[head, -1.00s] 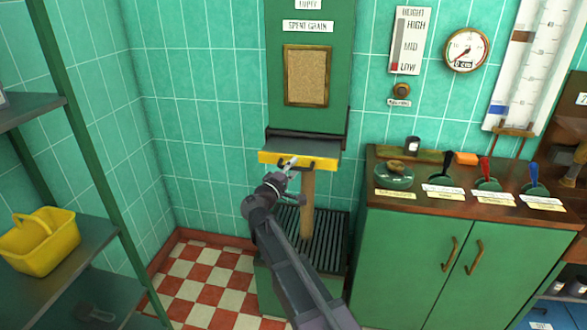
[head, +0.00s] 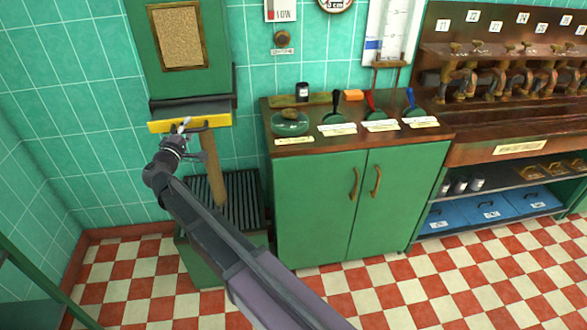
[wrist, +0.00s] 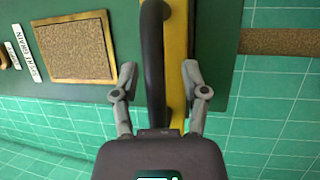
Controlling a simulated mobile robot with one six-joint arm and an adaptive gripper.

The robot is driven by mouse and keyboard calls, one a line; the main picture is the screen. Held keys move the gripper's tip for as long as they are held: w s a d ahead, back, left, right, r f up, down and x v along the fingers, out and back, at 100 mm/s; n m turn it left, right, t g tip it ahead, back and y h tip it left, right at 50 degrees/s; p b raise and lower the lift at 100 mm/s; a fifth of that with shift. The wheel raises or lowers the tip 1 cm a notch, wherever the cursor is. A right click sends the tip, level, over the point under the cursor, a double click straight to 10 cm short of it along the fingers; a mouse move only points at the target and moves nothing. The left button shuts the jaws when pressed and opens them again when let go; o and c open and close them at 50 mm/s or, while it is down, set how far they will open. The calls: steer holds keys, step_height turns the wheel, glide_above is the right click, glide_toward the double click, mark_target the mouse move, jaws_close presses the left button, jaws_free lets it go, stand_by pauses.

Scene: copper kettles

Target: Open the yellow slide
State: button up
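The yellow slide (head: 216,117) is at the bottom of the green hopper (head: 165,75) in the head view. A grey plate shows between its yellow front edge and the hopper's dark frame. In the wrist view the slide's yellow edge (wrist: 178,50) runs up the picture beside its dark curved handle (wrist: 152,60). My gripper (head: 184,127) is at the handle. In the wrist view its fingers (wrist: 158,72) are spread on either side of the handle and yellow edge, with gaps on both sides. A brown column (head: 211,170) hangs below the slide; it also shows in the wrist view (wrist: 285,41).
A dark slatted grate (head: 240,200) on a green box lies below. A green cabinet (head: 320,205) with labelled scoops on top stands to the right. Further right is a wooden rack with taps (head: 515,75). Checkered floor (head: 440,285) is open in front.

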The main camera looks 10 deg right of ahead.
glide_toward(197, 106)
steer(key=x, duration=0.5)
steer(key=b+v, duration=0.2)
steer(key=v, duration=1.2)
steer(key=s+d+f+m+g+h+p, duration=0.15)
steer(key=d+m+g+p, duration=0.55)
steer(key=d, duration=1.4)
steer(key=s+d+f+m+g+y+p, duration=0.2)
steer(key=s+d+g+p, duration=0.4)
steer(key=d, duration=0.8)
steer(key=shift+s+f+m+g+y, duration=0.5)
steer(key=shift+s+g, duration=0.4)
steer(key=shift+s, duration=0.75)
steer(key=shift+w+f, duration=0.1)
steer(key=shift+f, duration=0.05)
